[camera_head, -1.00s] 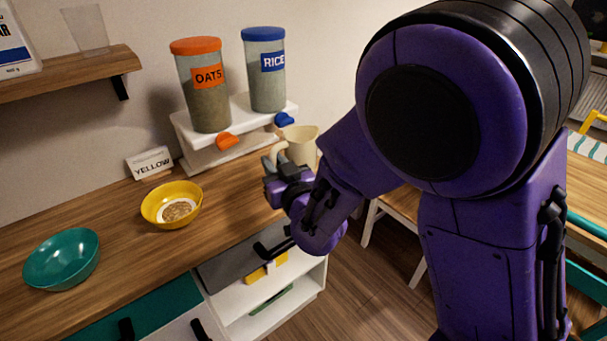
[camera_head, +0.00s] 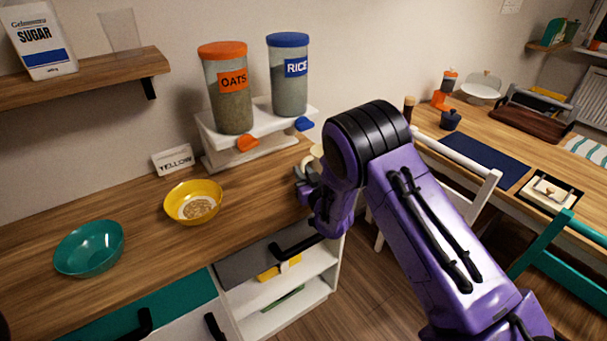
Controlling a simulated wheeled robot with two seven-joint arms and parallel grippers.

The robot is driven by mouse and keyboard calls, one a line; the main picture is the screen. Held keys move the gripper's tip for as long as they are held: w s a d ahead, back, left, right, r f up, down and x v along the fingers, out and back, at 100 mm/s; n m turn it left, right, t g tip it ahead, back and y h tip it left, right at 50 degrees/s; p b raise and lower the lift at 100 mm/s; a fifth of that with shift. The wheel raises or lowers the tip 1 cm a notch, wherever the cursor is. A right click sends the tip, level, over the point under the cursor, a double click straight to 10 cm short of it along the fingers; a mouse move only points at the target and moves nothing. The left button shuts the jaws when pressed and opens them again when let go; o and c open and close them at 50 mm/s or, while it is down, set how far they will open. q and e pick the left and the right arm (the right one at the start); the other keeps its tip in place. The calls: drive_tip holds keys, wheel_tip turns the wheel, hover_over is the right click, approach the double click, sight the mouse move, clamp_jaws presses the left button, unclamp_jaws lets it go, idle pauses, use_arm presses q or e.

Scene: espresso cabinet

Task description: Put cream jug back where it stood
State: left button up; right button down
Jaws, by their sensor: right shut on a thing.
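The cream jug (camera_head: 317,152) is at the right end of the wooden counter, in front of the white dispenser stand. Only a cream-coloured bit of it shows; my right arm hides most of it. My right gripper (camera_head: 303,176) is shut on the jug, with its fingers at the jug's left side. I cannot tell whether the jug's base touches the counter. My left gripper is not in view.
A yellow bowl (camera_head: 194,202) with oats and a teal bowl (camera_head: 89,248) stand on the counter (camera_head: 150,240). The OATS (camera_head: 228,88) and RICE (camera_head: 289,75) dispensers stand behind. A YELLOW card (camera_head: 173,161) stands left of them. A dining table (camera_head: 455,128) is at right.

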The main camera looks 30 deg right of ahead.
drive_tip(key=shift+w+f, duration=0.1)
drive_tip(key=shift+f, duration=0.4)
